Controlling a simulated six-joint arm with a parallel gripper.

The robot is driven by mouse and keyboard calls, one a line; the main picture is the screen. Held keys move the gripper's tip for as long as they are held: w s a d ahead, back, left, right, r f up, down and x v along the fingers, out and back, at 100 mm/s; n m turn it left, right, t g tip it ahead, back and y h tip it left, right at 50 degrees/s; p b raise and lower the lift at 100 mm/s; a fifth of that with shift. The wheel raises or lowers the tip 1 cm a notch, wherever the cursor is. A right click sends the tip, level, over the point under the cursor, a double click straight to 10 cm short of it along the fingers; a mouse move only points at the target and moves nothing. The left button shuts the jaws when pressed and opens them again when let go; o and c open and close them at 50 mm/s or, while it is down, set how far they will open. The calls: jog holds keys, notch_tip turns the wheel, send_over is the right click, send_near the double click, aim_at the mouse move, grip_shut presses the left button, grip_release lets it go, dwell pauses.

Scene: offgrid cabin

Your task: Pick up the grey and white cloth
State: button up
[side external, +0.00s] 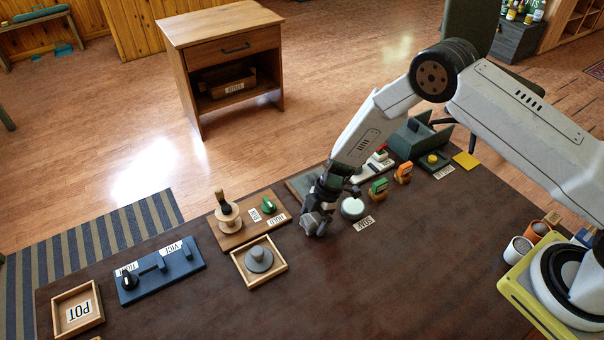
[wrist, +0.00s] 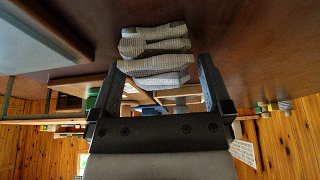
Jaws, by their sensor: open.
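The grey and white cloth (wrist: 155,45) lies crumpled in folds on the dark brown table in the wrist view. In the side view, a small grey lump that looks like the cloth (side external: 309,222) shows at the tip of my gripper (side external: 318,212), partly hidden by it. In the wrist view my gripper (wrist: 159,78) is open, with one finger on each side of the nearer fold. The farther folds lie beyond the fingertips. I cannot tell whether the fingers touch the cloth.
A round white-topped object (side external: 352,208) stands close to the right of my gripper. A blue panel (side external: 190,262) is farther left. The table front is clear.

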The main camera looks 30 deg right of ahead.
jog(key=c, duration=1.2)
jog(key=shift+r, duration=0.15)
jog(key=shift+r, duration=0.8)
jog(key=s+d+r, duration=0.3)
jog(key=s+r, duration=0.8)
jog(key=s, duration=0.2)
jog(key=shift+s+d, duration=0.25)
jog(key=shift+s, duration=0.05)
